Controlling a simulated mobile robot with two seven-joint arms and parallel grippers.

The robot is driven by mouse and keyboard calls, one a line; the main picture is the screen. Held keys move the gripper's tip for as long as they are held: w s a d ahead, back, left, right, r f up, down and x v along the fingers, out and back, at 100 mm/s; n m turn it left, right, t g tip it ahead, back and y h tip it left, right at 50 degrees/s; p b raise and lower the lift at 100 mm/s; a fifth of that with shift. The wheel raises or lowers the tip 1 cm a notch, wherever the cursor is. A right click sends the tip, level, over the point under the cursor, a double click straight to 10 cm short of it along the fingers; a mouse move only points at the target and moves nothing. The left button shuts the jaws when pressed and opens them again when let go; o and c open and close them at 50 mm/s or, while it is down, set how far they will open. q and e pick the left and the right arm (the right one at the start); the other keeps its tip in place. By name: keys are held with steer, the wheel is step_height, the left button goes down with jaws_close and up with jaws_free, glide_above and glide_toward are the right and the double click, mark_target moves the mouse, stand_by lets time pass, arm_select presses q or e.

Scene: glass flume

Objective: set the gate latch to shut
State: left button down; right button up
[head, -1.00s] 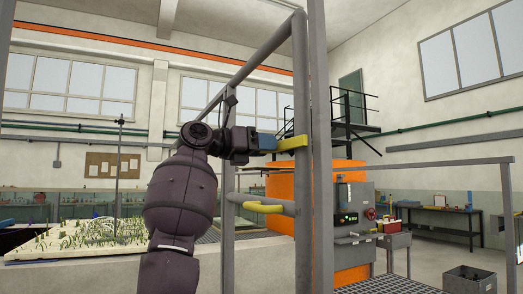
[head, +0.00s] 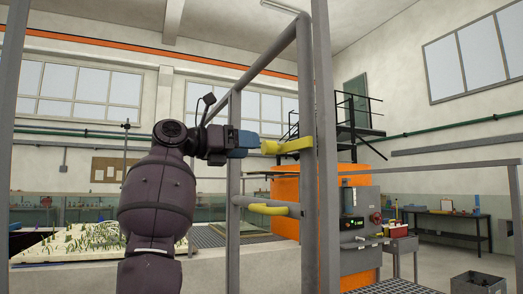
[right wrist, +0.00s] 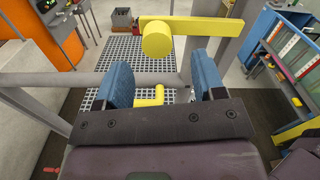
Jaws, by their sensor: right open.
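The yellow gate latch (head: 292,146) is a bar with a round knob, lying about level on the grey gate post in the head view. In the right wrist view the latch bar (right wrist: 195,27) runs sideways, its knob (right wrist: 157,40) facing me. My right gripper (head: 251,143) has blue fingers and is just left of the knob, apart from it. In the right wrist view my right gripper (right wrist: 161,72) is open and empty, with the knob beyond the gap between its fingertips. My left gripper is not in view.
A second yellow handle (head: 268,209) sits on the lower grey rail. Grey posts (head: 324,150) and rails frame the gate. An orange tank (head: 290,185) and a control cabinet (head: 357,210) stand behind. A grating floor (right wrist: 145,60) lies below.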

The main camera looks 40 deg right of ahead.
steer(key=shift+v, duration=2.15)
steer(key=shift+s, duration=0.1)
